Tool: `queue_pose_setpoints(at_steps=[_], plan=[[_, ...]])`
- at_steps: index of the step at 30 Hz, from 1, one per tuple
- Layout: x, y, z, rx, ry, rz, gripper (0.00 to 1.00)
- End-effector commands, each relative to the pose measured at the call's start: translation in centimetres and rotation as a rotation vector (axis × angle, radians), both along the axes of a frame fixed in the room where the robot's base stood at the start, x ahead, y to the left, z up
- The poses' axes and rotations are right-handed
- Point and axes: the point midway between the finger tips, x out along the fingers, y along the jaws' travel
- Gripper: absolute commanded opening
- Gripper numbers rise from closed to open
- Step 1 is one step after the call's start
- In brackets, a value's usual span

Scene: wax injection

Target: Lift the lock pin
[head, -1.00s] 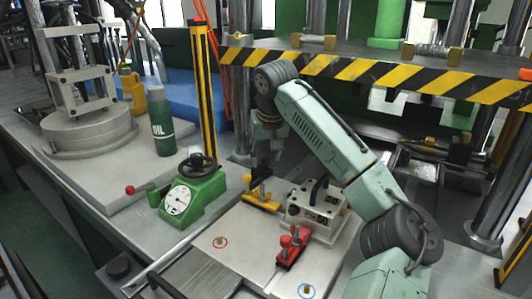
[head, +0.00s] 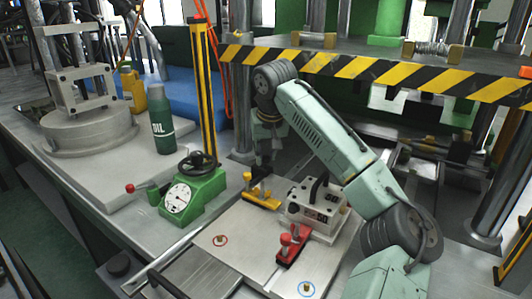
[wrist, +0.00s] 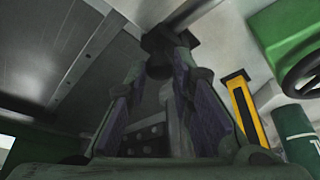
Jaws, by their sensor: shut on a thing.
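My gripper (head: 264,162) points down over the yellow fixture (head: 262,200), left of the white box with the black handle. In the head view its fingers are dark and partly lost in shadow. In the wrist view the two fingers of my gripper (wrist: 160,75) close in on a dark round piece (wrist: 158,68), which looks like the lock pin. The gripper is shut on it. A flat dark plate (wrist: 168,36) shows just beyond the piece. How far the pin stands out of its seat is hidden.
The white box (head: 314,205) stands close to the right of the gripper. A red fixture (head: 290,248) is in front of it. The green dial gauge (head: 185,193) and yellow column (head: 204,90) stand left. A striped press edge (head: 370,70) overhangs behind.

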Motion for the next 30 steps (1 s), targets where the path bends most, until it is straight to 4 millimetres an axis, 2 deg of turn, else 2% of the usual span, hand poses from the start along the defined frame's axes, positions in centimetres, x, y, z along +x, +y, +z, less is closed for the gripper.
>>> queue_pose_setpoints(at_steps=[14,22,30], plan=[[0.0,0.1,0.1,0.001,0.0,0.001,0.0],[0.1,0.1,2.7,0.003,0.0,0.001,0.0],[0.1,0.0,2.8,0.001,-0.005,-0.001,0.0]])
